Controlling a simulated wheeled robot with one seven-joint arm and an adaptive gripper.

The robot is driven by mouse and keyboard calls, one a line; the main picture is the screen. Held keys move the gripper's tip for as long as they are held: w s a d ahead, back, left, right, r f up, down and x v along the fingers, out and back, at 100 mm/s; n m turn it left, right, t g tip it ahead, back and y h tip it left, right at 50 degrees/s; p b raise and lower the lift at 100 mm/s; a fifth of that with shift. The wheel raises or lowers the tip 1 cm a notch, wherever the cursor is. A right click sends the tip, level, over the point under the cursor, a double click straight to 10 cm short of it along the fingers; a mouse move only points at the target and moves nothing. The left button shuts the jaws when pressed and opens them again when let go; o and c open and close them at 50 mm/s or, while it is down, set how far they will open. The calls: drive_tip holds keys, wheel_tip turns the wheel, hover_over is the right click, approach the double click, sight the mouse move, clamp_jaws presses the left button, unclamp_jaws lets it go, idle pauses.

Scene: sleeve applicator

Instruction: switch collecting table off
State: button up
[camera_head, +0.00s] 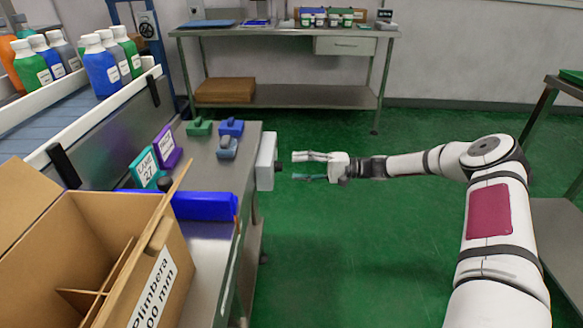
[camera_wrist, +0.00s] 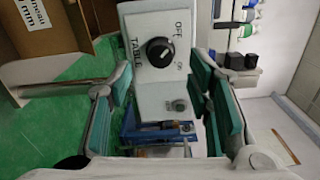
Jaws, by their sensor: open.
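The white control box (camera_head: 265,160) is on the right side of the metal collecting table (camera_head: 208,165). In the wrist view, the box (camera_wrist: 145,22) carries a round black knob (camera_wrist: 159,52) with the words TABLE, OFF and ON around it. I cannot tell for sure which word the knob points at. My gripper (camera_head: 298,167) is level, just right of the box, facing it. In the wrist view, its teal-padded fingers (camera_wrist: 160,75) are open, with the knob between and beyond them, apparently untouched.
Bottles (camera_head: 103,72) stand on the conveyor at left. The green floor (camera_head: 340,235) by my arm is clear.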

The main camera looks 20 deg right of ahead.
drive_tip(key=v, duration=0.8)
drive_tip(key=shift+d, duration=0.3)
